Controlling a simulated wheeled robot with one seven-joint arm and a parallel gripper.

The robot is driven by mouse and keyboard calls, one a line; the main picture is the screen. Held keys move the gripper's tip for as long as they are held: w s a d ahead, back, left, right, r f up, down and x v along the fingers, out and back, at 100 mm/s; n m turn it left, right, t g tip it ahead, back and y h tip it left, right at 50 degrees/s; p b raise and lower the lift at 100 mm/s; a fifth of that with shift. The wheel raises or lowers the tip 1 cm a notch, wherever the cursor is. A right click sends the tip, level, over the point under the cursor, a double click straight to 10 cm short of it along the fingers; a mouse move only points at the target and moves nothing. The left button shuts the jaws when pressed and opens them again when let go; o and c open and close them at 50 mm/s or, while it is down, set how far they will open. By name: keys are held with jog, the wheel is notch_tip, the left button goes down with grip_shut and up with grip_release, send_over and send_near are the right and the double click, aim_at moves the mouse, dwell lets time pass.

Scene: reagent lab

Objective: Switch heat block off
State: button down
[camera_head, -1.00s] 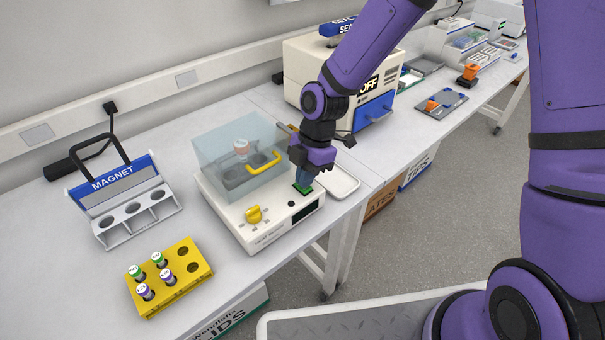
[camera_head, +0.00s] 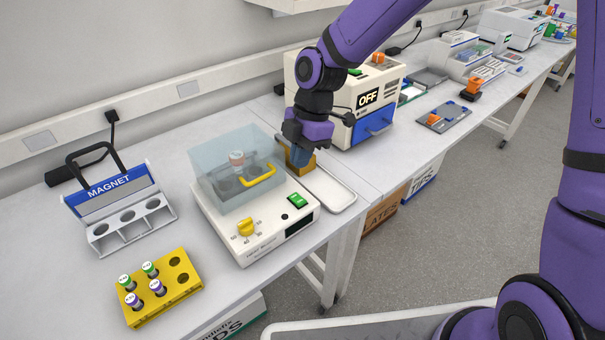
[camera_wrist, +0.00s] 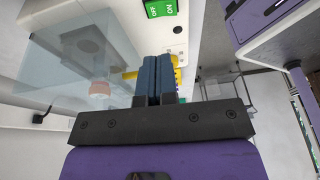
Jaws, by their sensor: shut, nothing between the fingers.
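The heat block (camera_head: 248,219) is a cream box with a clear lid (camera_head: 232,165), a yellow lid handle (camera_head: 262,176) and a yellow dial (camera_head: 246,228). Its green rocker switch (camera_head: 298,201) is on the front right of the top and uncovered. The switch also shows at the top of the wrist view (camera_wrist: 161,8), with OFF and ON lettering. I cannot tell which side is pressed. The display (camera_head: 299,225) looks dark. My gripper (camera_head: 299,162) is shut and empty, behind the switch and apart from it. Its blue fingers (camera_wrist: 153,78) lie together in the wrist view.
A white tray (camera_head: 338,196) lies right of the heat block, with a brown-yellow object by my fingers. A cream machine marked OFF (camera_head: 335,124) stands behind. A magnet rack (camera_head: 123,205) and yellow tube rack (camera_head: 180,297) are on the left. Bench between them is clear.

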jog(key=v, duration=0.5)
jog(key=shift+w+a+r, duration=0.2)
jog(key=shift+w+r, duration=0.05)
jog(key=shift+w, duration=0.2)
jog(key=s+d+r+m+t+h, duration=0.1)
jog(key=s+d+r+m+t, duration=0.1)
jog(key=s+d+r+m, duration=0.35)
jog(key=s+d+r+m+t+h, duration=0.2)
jog(key=d+r+m, duration=0.55)
jog(key=d, duration=0.25)
jog(key=s+d+r+m+t, duration=0.1)
jog(key=s+d+r+m, duration=0.1)
jog(key=s+d+m, duration=0.3)
jog(key=s+d+r+m+t, duration=0.2)
jog(key=s+d+m, duration=0.3)
jog(key=s, duration=0.3)
jog(key=shift+s+r+m, duration=0.2)
jog(key=shift+r+m, duration=0.1)
jog(key=shift+m, duration=0.5)
jog(key=shift+d, duration=0.15)
